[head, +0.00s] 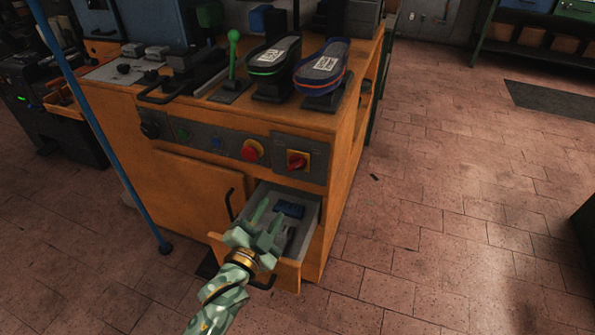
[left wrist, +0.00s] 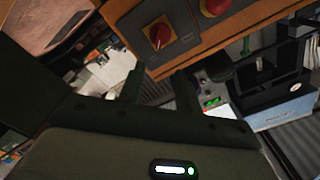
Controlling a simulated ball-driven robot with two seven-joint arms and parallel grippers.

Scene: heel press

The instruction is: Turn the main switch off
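The main switch (head: 297,160) is a red rotary knob on a yellow plate, on the right of the orange press's dark front panel. It also shows in the left wrist view (left wrist: 159,35), at the top, beyond the fingers. I cannot read its position marks. My left gripper (head: 269,215) is open and empty, its two fingers apart. In the head view it appears over the open drawer, below the switch and not touching it. In the left wrist view its dark fingers (left wrist: 176,92) stand apart with nothing between them. My right gripper is in neither view.
A red mushroom button (head: 252,150) sits left of the switch. The open drawer (head: 316,215) juts out below, holding dark blue items. A cabinet handle (head: 229,204) sticks out beside it. Two shoe soles (head: 322,66) and a green lever (head: 233,55) are on top. The floor at right is clear.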

